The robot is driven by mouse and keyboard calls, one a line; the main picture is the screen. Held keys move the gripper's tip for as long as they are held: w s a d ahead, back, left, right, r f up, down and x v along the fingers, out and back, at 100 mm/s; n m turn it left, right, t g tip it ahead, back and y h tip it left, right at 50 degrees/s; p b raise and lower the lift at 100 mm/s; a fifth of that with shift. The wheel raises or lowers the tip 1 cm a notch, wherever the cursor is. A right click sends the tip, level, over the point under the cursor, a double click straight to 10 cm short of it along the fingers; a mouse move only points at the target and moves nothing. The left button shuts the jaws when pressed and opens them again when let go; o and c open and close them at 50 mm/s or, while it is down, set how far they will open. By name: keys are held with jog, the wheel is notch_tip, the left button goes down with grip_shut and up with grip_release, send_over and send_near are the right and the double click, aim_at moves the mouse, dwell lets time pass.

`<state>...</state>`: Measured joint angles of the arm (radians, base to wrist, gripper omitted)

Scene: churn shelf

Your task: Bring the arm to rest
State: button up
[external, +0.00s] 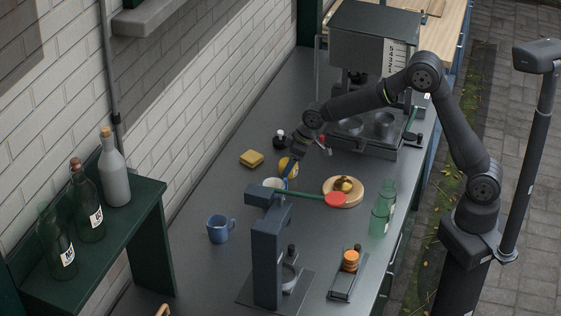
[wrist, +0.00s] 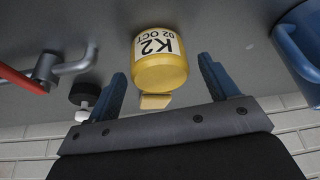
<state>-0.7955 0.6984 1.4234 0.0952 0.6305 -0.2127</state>
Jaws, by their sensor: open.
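My gripper (external: 297,160) is low over the dark counter, with my arm reaching across from the right. In the wrist view, its two blue fingers (wrist: 163,72) are apart with nothing clamped between them. A yellow jar (wrist: 160,68) with a white label reading "K2 02 OCT" shows between and beyond the fingertips, with a gap on each side. In the external view, the jar (external: 287,166) stands on the counter right by the gripper, partly hidden by it.
A round board (external: 350,200) and green glasses (external: 380,218) are to the right; a coffee machine (external: 368,60) is behind.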

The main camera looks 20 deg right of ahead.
jog(key=v, duration=1)
jog(key=x, duration=1.1)
jog(key=shift+f, duration=0.25)
jog(key=shift+w+a+r, duration=0.1)
jog(key=shift+w+a, duration=0.05)
notch_tip(320, 180, up, 4)
jog(key=shift+f, duration=0.25)
jog(key=w+d+r, duration=0.3)
jog(key=d+r, duration=0.4)
jog(key=d, duration=0.4)
jog(key=w+a+m, duration=0.1)
jog(key=w+a, duration=0.1)
jog(key=a, duration=0.7)
jog(key=w+a+m, duration=0.1)
jog(key=w+a, duration=0.1)
jog(key=a, duration=0.7)
jog(key=s+a+f+h, duration=0.1)
jog(key=a+f, duration=0.3)
jog(key=a, duration=0.4)
jog(key=shift+s+a+f+m+t, duration=0.2)
jog(key=shift+s+f+m+t, duration=0.1)
jog(key=shift+s, duration=0.45)
